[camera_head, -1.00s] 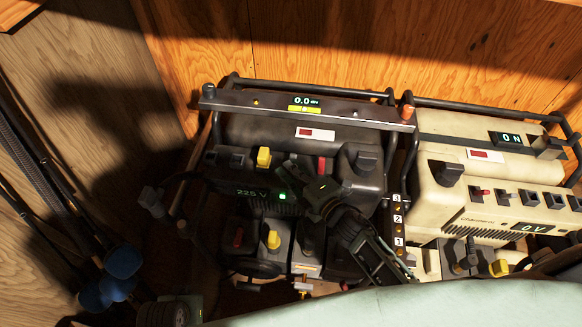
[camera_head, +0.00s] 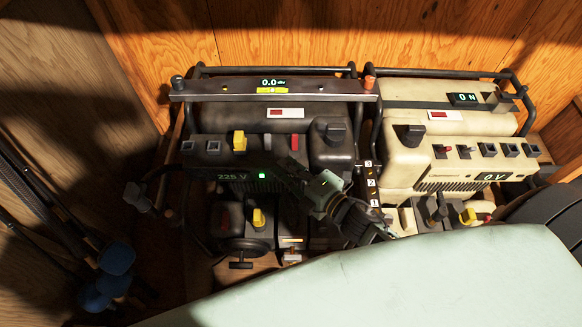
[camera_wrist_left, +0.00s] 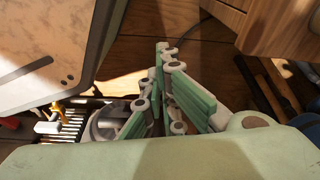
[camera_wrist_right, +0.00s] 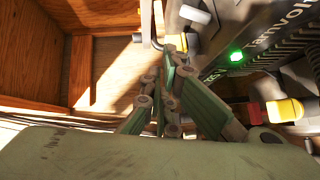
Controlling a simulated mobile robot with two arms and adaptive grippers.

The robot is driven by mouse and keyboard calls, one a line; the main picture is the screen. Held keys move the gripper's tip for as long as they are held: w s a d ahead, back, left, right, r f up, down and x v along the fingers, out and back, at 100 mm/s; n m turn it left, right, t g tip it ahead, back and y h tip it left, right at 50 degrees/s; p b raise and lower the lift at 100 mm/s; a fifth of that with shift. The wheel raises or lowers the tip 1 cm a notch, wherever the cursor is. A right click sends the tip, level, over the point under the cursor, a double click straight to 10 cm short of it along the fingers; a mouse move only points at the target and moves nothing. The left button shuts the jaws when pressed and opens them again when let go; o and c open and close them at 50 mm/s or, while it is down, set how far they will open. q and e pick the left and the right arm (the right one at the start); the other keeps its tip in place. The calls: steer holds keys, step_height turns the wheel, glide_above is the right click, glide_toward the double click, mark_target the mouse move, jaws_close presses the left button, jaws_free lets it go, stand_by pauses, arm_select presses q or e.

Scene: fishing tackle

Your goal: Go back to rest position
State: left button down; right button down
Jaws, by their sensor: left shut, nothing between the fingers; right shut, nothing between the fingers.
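My right gripper (camera_head: 292,172) shows in the head view in front of the dark generator (camera_head: 235,148), its arm coming in from the lower right. Its fingers are together and empty, and they partly cover the front panel. In the right wrist view the fingers (camera_wrist_right: 170,48) are closed near the dark machine with a green light. I cannot tell whether they touch it. My left gripper is outside the head view. In the left wrist view its fingers (camera_wrist_left: 162,50) are closed and empty above a wooden surface.
A cream generator (camera_head: 405,155) stands right of the dark one, its display reading 0 V. The dark one reads 225 V. A wooden wall (camera_head: 300,35) stands close behind both. Rods and blue round objects (camera_head: 117,258) are at the lower left. A wooden block (camera_wrist_left: 285,25) is near the left gripper.

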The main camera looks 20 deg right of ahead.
steer(key=shift+v, duration=0.9)
steer(key=shift+r, duration=0.2)
